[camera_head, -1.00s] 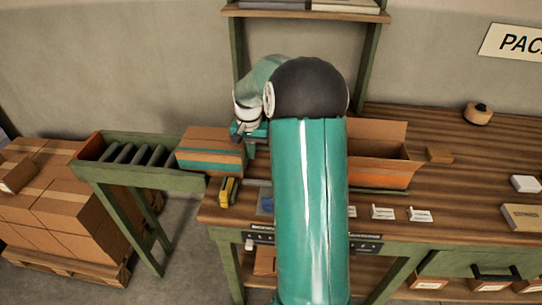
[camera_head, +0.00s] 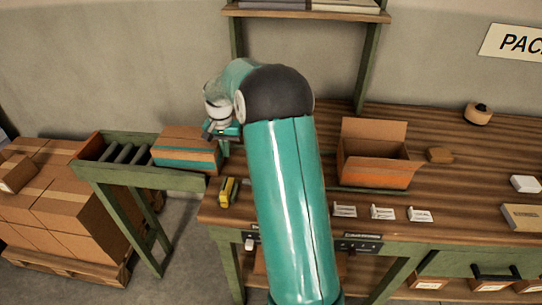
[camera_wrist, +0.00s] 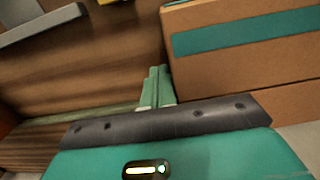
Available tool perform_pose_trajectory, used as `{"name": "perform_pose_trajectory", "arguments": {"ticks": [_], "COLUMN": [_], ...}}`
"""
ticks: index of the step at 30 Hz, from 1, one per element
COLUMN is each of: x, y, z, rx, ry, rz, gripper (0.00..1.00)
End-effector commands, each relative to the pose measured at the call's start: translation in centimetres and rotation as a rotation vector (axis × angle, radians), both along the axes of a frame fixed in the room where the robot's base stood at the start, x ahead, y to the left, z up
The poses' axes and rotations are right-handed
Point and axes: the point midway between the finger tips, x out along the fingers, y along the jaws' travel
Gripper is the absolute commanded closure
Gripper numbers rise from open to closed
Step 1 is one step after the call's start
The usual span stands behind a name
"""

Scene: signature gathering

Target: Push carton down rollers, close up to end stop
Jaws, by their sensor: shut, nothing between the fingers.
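The closed brown carton (camera_head: 188,150) with a teal stripe lies on the roller conveyor (camera_head: 143,178), towards its right end by the bench. Bare rollers (camera_head: 122,153) show to its left, between it and the orange end stop (camera_head: 88,146). My gripper (camera_head: 220,132) is at the carton's right side. In the wrist view the shut, empty fingers (camera_wrist: 157,88) are beside the carton (camera_wrist: 245,50); whether they touch it I cannot tell. My arm hides part of the bench.
An open orange-brown box (camera_head: 376,175) stands on the wooden bench (camera_head: 440,190). A yellow and black tool (camera_head: 228,191) sits near the bench's left front edge. White labels (camera_head: 382,213) lie along the front. Stacked cartons (camera_head: 70,205) stand on a pallet below the conveyor's left end.

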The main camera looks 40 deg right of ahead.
Motion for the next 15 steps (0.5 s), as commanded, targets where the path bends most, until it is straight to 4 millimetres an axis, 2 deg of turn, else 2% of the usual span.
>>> {"name": "perform_pose_trajectory", "arguments": {"ticks": [15], "x": [3.9], "y": [3.5], "z": [0.0], "rx": [0.001], "ry": [0.001], "rz": [0.002], "gripper": [1.0]}}
